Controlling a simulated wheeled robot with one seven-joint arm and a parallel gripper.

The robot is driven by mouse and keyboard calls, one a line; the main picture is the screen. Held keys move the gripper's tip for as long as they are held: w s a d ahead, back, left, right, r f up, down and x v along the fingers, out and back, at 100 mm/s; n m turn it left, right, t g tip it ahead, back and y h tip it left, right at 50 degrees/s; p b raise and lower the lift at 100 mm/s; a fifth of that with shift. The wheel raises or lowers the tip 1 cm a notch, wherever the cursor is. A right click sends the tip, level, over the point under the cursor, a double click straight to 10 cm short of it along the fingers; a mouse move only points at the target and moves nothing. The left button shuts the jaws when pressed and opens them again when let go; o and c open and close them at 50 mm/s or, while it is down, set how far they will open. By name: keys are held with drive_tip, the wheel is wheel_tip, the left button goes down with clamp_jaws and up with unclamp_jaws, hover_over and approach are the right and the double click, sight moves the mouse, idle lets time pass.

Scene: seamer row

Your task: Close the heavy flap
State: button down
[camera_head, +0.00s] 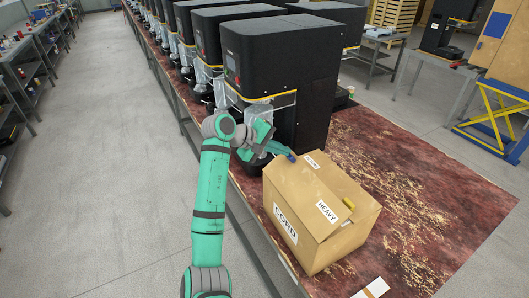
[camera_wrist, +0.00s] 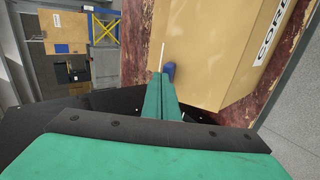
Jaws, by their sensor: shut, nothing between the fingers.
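A brown cardboard box (camera_head: 342,247) stands on the bench, with "CORD" printed on one side. Its top carries a white "HEAVY" label (camera_head: 327,212) on the near part, beside a yellow tab (camera_head: 349,203). Another label (camera_head: 312,162), too small to read, is on the far part. I cannot tell how far the heavy flap is raised. My gripper (camera_head: 286,151) is shut and empty at the box's far left top edge, beside a blue tab (camera_head: 292,157). In the wrist view its fingers reach toward the blue tab (camera_wrist: 169,70); I cannot tell whether they touch.
Black machines (camera_head: 280,60) stand in a row along the bench, close behind my gripper. The reddish worn bench top (camera_head: 420,200) is clear right of the box. A white card (camera_head: 372,289) lies at the near edge. A grey shelf (camera_head: 30,70) is far left.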

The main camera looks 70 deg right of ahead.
sight(295, 155)
drive_tip(key=x, duration=0.4)
drive_tip(key=shift+s+d+r, duration=0.15)
drive_tip(key=shift+d, duration=0.05)
drive_tip(key=shift+x, duration=1.05)
drive_tip(key=shift+s+d+f, duration=0.1)
drive_tip(key=shift+d+f, duration=0.05)
drive_tip(key=shift+f, duration=0.25)
drive_tip(key=shift+s+d+f, duration=0.1)
drive_tip(key=shift+d+f, duration=0.05)
drive_tip(key=shift+f, duration=0.3)
drive_tip(key=shift+r, duration=0.1)
wheel_tip(295, 155, up, 15)
drive_tip(key=shift+r, duration=0.15)
